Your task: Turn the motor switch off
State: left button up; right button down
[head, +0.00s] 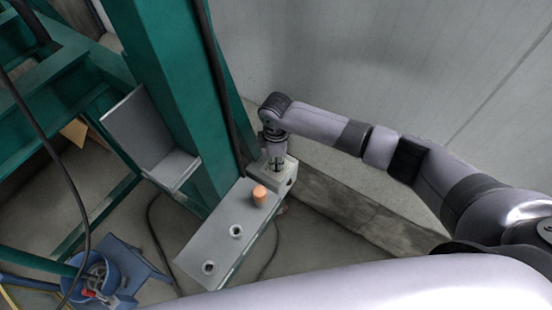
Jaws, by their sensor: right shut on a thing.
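A small pale switch box (289,181) stands at the far end of a long grey box, against the green post. I take it to be the motor switch, though its labels are too small to read. My right gripper (277,164) points down onto the top of the box. It is shut on a small dark part there, likely the switch knob. The fingers mostly hide this part, so its turned position cannot be told. My left gripper is not in view.
The long grey box (217,240) carries an orange cylinder (260,195) close to the switch box and two round fittings. A green post (165,75), a grey bracket (150,130) and hanging cables stand left. A blue bucket (85,275) is lower left. A pale wall (400,60) rises behind.

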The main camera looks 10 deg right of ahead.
aim_at(276, 163)
jog(key=shift+r, duration=0.1)
dwell(0.4)
jog(key=c, duration=1.7)
grip_release()
notch_tip(276, 163, up, 12)
jog(key=shift+f, duration=0.1)
